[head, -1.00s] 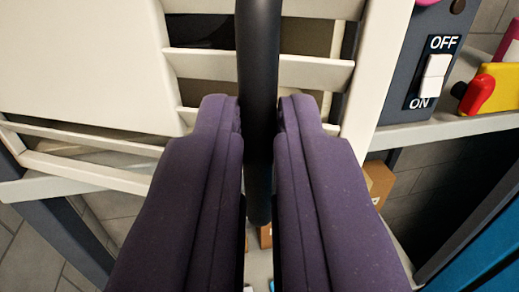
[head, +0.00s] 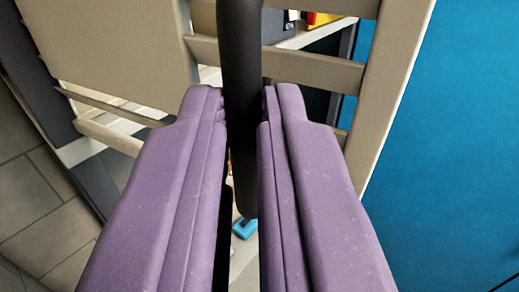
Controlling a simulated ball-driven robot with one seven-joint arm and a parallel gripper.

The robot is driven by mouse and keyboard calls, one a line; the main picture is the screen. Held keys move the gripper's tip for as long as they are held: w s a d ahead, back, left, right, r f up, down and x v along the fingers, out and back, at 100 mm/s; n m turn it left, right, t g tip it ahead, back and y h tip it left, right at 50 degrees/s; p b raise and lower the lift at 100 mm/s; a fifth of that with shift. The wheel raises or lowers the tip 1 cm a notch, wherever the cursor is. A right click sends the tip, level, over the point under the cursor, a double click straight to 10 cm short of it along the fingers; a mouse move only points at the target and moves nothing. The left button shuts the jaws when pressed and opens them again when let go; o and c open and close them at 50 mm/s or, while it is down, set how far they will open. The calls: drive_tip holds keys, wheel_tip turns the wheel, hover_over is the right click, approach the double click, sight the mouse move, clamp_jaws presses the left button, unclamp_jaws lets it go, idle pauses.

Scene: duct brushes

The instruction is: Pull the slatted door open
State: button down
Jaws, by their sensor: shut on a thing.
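The slatted door (head: 110,55) is cream, with a solid panel at left and open slats at right. A dark vertical bar handle (head: 240,60) stands in front of its slats. My gripper (head: 243,110) has two purple fingers, one on each side of the handle, shut on it. The handle's lower end shows between the fingers. The door stands at an angle, swung away from the dark frame (head: 85,160), and the space behind shows through its slats. The fingers hide the door's lower middle.
A large blue panel (head: 440,140) stands close at the right, just beyond the door's right edge. Grey floor tiles (head: 40,210) are clear at lower left. A small blue item (head: 244,229) shows below the handle. Part of a shelf with red and yellow things (head: 318,19) shows behind the slats.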

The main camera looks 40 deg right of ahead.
drive_tip(key=a+p, duration=0.3)
drive_tip(key=a, duration=0.3)
drive_tip(key=shift+r, duration=0.2)
drive_tip(key=shift+a, duration=0.1)
drive_tip(key=c, duration=1.5)
unclamp_jaws()
drive_tip(key=o, duration=0.3)
drive_tip(key=shift+w+f, duration=0.15)
drive_tip(key=shift+w, duration=0.25)
drive_tip(key=shift+o, duration=0.2)
drive_tip(key=shift+w+f, duration=0.1)
